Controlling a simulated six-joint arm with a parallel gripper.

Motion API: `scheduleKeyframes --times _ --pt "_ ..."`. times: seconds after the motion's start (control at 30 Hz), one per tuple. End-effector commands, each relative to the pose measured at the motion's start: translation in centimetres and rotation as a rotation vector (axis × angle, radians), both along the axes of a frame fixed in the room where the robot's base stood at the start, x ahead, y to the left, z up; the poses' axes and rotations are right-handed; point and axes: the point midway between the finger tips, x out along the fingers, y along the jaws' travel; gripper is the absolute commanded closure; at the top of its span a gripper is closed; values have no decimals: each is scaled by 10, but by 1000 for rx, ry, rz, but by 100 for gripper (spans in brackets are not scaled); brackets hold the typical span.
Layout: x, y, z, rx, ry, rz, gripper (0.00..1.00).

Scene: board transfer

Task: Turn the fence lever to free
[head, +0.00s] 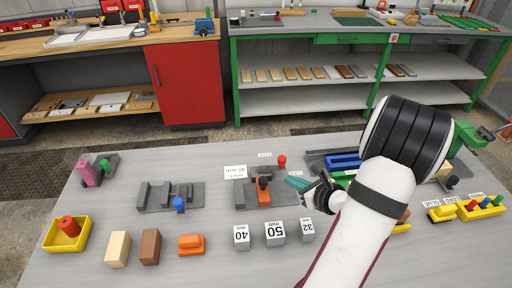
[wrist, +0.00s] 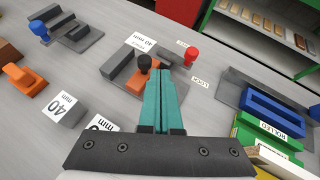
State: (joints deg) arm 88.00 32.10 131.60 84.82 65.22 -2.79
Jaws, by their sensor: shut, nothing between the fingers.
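The fence lever shows as a red knob (head: 282,160) behind the grey fixture (head: 245,200), between two small labels. In the wrist view the red knob (wrist: 192,55) stands right of the fingertips, between a far label (wrist: 182,43) and a nearer label (wrist: 199,82) that appears to read LOCK. The lever's arm is hard to make out. My gripper (head: 290,182) has teal fingers, shut and empty, just right of the fixture and in front of the knob. The fingers (wrist: 161,76) appear apart from the knob.
The fixture carries an orange block (head: 263,196) and a black knob (wrist: 145,62), close to my fingertips. A sign (head: 236,172) stands behind it. Numbered blocks (head: 275,232) stand in front. A rack with blue and green boards (wrist: 272,112) stands right.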

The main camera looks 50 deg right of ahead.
Motion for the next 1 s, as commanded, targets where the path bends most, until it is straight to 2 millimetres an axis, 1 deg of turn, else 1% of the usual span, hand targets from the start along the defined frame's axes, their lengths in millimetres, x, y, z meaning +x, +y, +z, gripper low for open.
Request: scheduleKeyframes --times 0.03,0.1,0.2,0.5,0.57,0.67,1.0 --pt "-16 -12 -9 21 -4 -73 100" --pt "-33 -24 -16 40 -9 -148 100" --pt "-44 -31 -21 51 -12 -198 100" --pt "-44 -32 -22 52 -13 -201 100" --pt "-42 -33 -23 52 -12 -199 100" --pt "-32 -37 -29 53 -13 -197 100" --pt "24 -69 -66 52 -12 -195 100"
